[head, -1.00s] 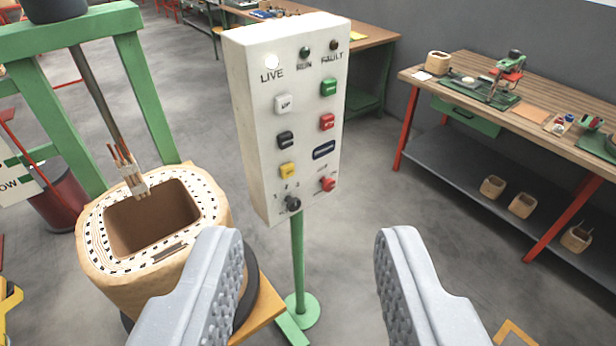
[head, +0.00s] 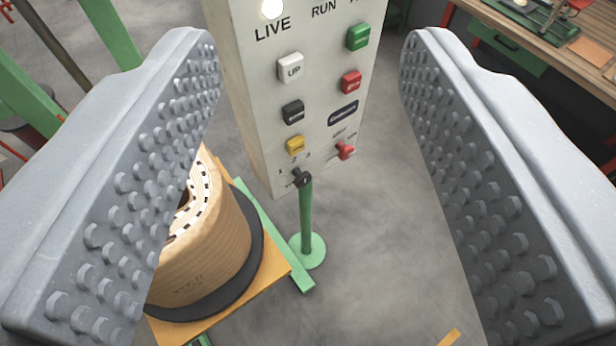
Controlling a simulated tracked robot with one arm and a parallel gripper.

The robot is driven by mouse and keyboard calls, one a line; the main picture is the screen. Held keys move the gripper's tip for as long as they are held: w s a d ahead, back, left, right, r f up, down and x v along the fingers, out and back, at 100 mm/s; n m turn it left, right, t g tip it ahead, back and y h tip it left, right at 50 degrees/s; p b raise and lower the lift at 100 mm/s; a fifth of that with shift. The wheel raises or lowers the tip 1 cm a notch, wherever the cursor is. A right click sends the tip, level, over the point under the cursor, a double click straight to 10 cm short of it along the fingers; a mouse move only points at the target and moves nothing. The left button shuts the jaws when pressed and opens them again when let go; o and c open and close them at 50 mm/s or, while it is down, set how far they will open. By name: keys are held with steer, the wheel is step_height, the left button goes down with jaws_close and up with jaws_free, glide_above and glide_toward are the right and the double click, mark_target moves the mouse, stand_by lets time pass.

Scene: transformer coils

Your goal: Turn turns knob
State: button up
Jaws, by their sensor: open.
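The turns knob (head: 302,178) is a small black rotary knob at the bottom left of the white control panel (head: 262,110). The panel and the knob show in the gap between the fingers, farther off. Neither finger visibly touches the knob. The panel stands by a green post (head: 306,220).
The panel also has a white UP button (head: 290,68), a black button (head: 292,111), a yellow button (head: 295,144), a green button (head: 358,37), a red button (head: 350,82) and a red knob (head: 345,151). A wound coil (head: 215,250) sits at lower left. A workbench (head: 540,50) is at upper right.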

steer(key=shift+o, duration=0.7)
steer(key=shift+w+d, duration=0.25)
steer(key=shift+w, duration=0.05)
steer(key=w+d+f+n+t+h+p, duration=0.15)
steer(key=w+d+f, duration=0.25)
steer(key=w, duration=0.4)
steer(key=w+d+f+h, duration=0.2)
steer(key=w+d+f, duration=0.25)
steer(key=w, duration=0.25)
steer(key=w+d+f+n+y, duration=0.25)
steer(key=w+f, duration=0.45)
steer(key=f, duration=0.4)
steer(key=n+g+y+p, duration=0.2)
steer(key=n+y+p, duration=0.1)
steer(key=y, duration=0.9)
glide_toward(305, 182)
steer(key=x, duration=0.9)
steer(key=shift+w+a, duration=0.15)
steer(key=shift+w, duration=0.1)
